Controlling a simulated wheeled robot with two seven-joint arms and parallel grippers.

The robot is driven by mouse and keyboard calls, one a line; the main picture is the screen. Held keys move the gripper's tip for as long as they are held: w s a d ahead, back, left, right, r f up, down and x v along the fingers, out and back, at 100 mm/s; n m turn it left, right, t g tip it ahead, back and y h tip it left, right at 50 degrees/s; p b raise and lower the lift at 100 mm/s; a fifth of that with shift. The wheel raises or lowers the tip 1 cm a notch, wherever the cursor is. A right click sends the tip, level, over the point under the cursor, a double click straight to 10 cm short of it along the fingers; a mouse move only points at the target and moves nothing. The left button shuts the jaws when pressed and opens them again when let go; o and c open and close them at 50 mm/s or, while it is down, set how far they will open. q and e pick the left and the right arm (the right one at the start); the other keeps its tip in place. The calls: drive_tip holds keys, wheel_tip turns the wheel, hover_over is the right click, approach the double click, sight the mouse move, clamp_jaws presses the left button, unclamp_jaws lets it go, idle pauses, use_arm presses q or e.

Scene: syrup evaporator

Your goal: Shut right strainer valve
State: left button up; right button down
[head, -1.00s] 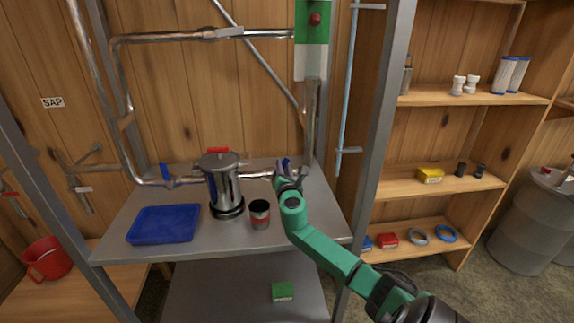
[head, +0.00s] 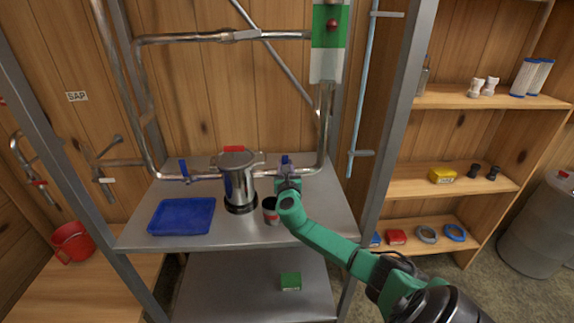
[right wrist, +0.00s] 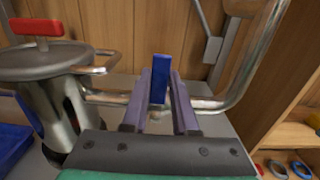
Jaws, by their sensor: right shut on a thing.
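The steel strainer pot (head: 238,187) with a red-handled lid stands on the upper metal shelf, in line with a horizontal pipe. The right valve's blue lever (right wrist: 160,78) stands upright at the pipe to the right of the pot. It also shows small in the head view (head: 285,160), partly hidden by my gripper. My right gripper (right wrist: 160,105) is shut on this lever, one finger on each side. The left valve's blue lever (head: 184,168) stands upright on the pipe left of the pot. My left gripper is not in view.
A blue tray (head: 182,230) lies at the shelf's left front. A metal upright (head: 395,130) rises to the right of my gripper. A green box (head: 290,281) lies on the lower shelf.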

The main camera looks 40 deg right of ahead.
drive_tip(key=shift+a+f, duration=0.1)
drive_tip(key=shift+f, duration=0.15)
drive_tip(key=c, duration=0.9)
unclamp_jaws()
drive_tip(key=shift+o, duration=1.1)
drive_tip(key=shift+r, duration=0.15)
drive_tip(key=v, duration=1.4)
drive_tip(key=shift+s+a+b, duration=0.2)
drive_tip(key=shift+b, duration=0.25)
